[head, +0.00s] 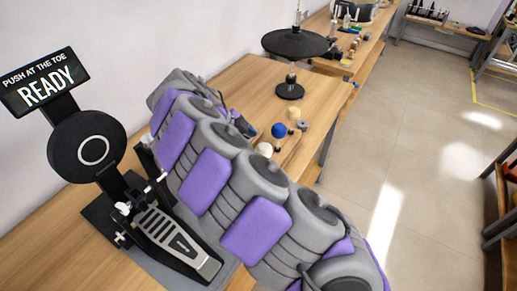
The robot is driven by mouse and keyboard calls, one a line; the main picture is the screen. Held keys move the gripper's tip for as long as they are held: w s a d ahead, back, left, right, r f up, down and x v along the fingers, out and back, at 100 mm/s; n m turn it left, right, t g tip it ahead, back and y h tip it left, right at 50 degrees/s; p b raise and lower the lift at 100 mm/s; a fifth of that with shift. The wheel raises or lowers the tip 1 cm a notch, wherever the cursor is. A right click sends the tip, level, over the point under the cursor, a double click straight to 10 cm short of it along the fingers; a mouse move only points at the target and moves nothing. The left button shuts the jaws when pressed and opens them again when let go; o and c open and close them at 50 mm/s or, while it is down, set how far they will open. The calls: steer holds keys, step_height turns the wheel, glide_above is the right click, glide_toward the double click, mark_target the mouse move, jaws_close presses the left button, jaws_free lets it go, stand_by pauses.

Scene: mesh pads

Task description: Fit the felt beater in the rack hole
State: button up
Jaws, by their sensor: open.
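Several round beater heads stand in a small group on the wooden table, just right of my arm. A blue ball (279,130) is in the middle, a cream ball (264,149) is nearer, a tan head (294,113) is farther back, and a small grey head (302,125) is at the right. The pale ones could be felt, but I cannot tell which. The rack and its holes are not clear, as my arm covers the near side. My gripper (243,126) shows only partly behind my grey and purple arm, left of the blue ball. It is open, with nothing seen in it.
A kick pedal (172,238) with a round black pad (87,146) and a READY sign (45,82) stands at the left by the wall. A black cymbal-like pad (295,43) on a stand is farther back. The table behind the beaters is mostly clear.

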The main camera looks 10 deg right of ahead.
steer(key=p+v, duration=0.1)
steer(key=v, duration=0.7)
steer(key=shift+a+r+p, duration=0.2)
steer(key=shift+r+p, duration=0.1)
steer(key=s+d+r+n+g+y, duration=0.1)
steer(key=s+d+r+n, duration=0.3)
steer(key=s+d, duration=0.35)
steer(key=s+d+r+n+y, duration=0.2)
steer(key=s+d+r+n, duration=0.1)
steer(key=s+d, duration=0.4)
steer(key=s+a+f+n+y, duration=0.1)
steer(key=s+f+n, duration=0.2)
steer(key=s+n, duration=0.2)
steer(key=s+a+f+n+y, duration=0.1)
steer(key=s+a+f+n, duration=0.1)
steer(key=s, duration=0.8)
steer(key=s+a+f+n+g+y, duration=0.1)
steer(key=s+a+f+n+y, duration=0.1)
steer(key=s+f+n, duration=0.2)
steer(key=s+n, duration=0.3)
steer(key=shift+s+a+n, duration=0.2)
steer(key=shift+s+n, duration=0.1)
steer(key=shift+s, duration=0.1)
